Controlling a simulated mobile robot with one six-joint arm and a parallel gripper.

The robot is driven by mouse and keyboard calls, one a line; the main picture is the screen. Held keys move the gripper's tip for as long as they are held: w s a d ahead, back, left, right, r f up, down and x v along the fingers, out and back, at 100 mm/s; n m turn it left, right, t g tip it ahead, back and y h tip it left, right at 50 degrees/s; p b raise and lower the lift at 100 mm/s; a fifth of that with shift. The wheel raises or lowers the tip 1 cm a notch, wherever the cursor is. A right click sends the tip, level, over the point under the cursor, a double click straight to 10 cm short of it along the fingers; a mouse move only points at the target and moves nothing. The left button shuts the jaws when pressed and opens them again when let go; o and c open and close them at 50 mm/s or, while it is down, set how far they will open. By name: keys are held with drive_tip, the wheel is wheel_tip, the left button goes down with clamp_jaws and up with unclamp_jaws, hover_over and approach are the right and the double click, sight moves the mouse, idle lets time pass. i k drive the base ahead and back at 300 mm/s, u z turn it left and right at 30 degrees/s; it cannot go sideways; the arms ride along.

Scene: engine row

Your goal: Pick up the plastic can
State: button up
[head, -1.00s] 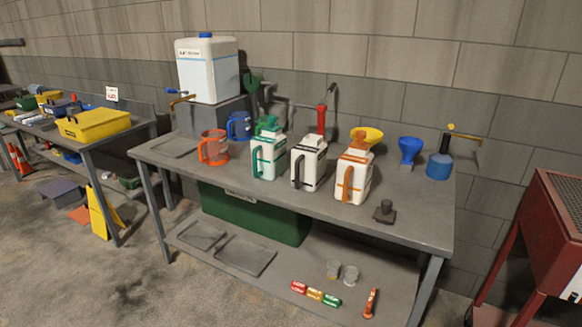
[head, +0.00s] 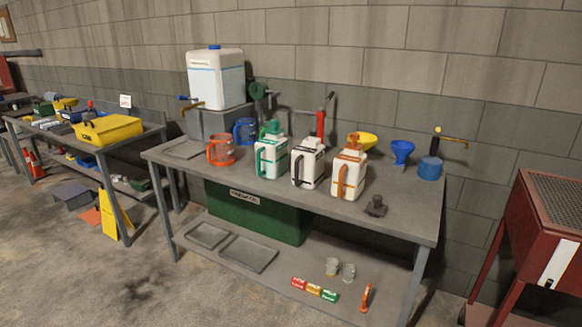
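Several plastic cans stand on the grey workbench (head: 385,213). A large white can with a blue cap (head: 216,80) sits upright on a grey box at the back left, with a tap low on its left side. Three smaller white cans stand in a row nearer the middle: one with a green handle (head: 272,158), one with a black handle (head: 308,164) and one with an orange handle (head: 349,175). I cannot tell which one the task means. My gripper is not in view.
A red cabinet (head: 545,215) stands at right. A second bench with a yellow bin (head: 107,129) is at left. Open floor lies front left.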

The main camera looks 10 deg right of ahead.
sight(307, 158)
drive_tip(key=k, duration=0.3)
drive_tip(key=z, duration=0.15)
drive_tip(key=i, duration=0.9)
drive_tip(key=z, duration=1)
drive_tip(key=k, duration=0.1)
drive_tip(key=u, duration=2.8)
